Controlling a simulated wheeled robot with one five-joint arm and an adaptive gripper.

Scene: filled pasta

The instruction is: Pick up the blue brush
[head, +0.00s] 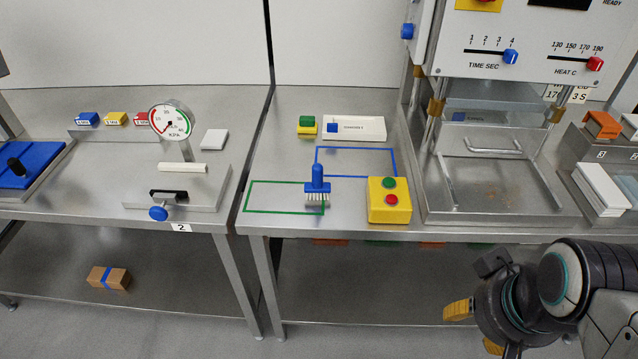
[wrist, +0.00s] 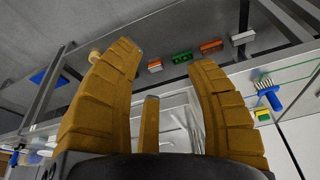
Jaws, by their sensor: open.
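The blue brush (head: 317,181) stands upright on the steel table, bristles down, at the right end of the green outlined rectangle and by the lower left of the blue outline. It also shows in the wrist view (wrist: 267,95), at the right, beyond my right-hand finger. My gripper (head: 468,327) is at the lower right of the head view, in front of the table edge and well apart from the brush. In the wrist view its yellow fingers (wrist: 172,85) are spread with nothing between them.
A yellow box with green and red buttons (head: 390,200) stands close right of the brush. The sealing machine (head: 500,150) rises at the right. The gauge fixture (head: 171,122) stands on the left table.

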